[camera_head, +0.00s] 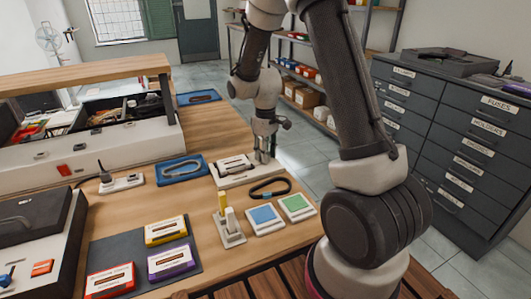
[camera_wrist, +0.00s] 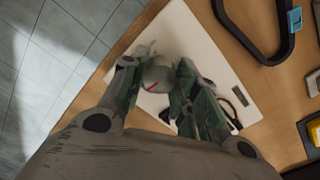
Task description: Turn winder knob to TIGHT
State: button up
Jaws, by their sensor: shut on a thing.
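The winder has a pale base plate (camera_head: 232,179) at the far right edge of the wooden table, with a cassette (camera_head: 233,163) on it. The winder plate also shows in the wrist view (camera_wrist: 190,38). My gripper (camera_head: 263,150) points down at the plate's right end. In the wrist view, my gripper (camera_wrist: 158,70) is shut on the round grey winder knob (camera_wrist: 156,80), one finger on each side. A red pointer line shows on the knob's top. The TIGHT mark cannot be read in either view. My gripper hides the knob in the head view.
A dark loop strap (camera_head: 270,188) lies just in front of the winder. A blue tray (camera_head: 181,170) is to its left. Blue and green cards (camera_head: 264,219) and several cassettes (camera_head: 166,230) lie nearer. A grey drawer cabinet (camera_head: 450,140) stands right of the table.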

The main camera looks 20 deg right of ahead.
jog(key=m, duration=0.7)
jog(key=shift+m, duration=0.4)
jog(key=m, duration=0.3)
jog(key=shift+m, duration=2)
jog(key=o, duration=1)
jog(key=shift+o, duration=0.2)
jog(key=shift+r, duration=0.1)
